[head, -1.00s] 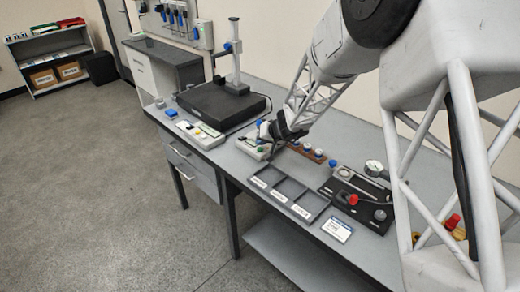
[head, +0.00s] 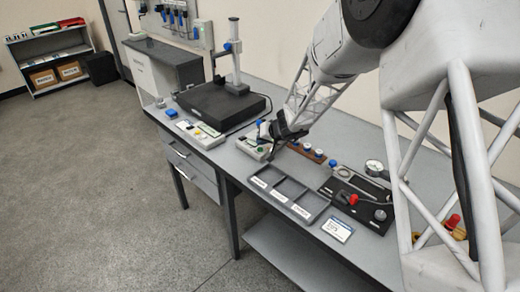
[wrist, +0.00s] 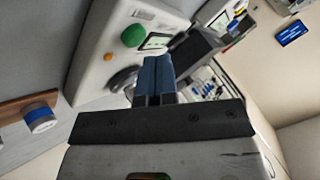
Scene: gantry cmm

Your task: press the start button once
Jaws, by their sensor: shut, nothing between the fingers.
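A white control box (wrist: 105,45) carries a domed green button (wrist: 133,35), a small orange button (wrist: 108,57), a grey round part (wrist: 124,78) and a small display (wrist: 157,41). No start label is legible. In the head view the box (head: 249,149) stands on the bench beside my gripper (head: 268,140), which partly covers it. In the wrist view my gripper (wrist: 156,62) is shut and empty, its blue fingertips over the box's edge, to the lower right of the green button in the picture. I cannot tell whether the fingers touch the box.
A black-based stand (head: 222,104) and a second panel with coloured buttons (head: 200,132) are left of the box. A brown rack with blue-banded pieces (head: 305,153), a grey divided tray (head: 291,198) and a black fixture plate (head: 372,212) are to the right.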

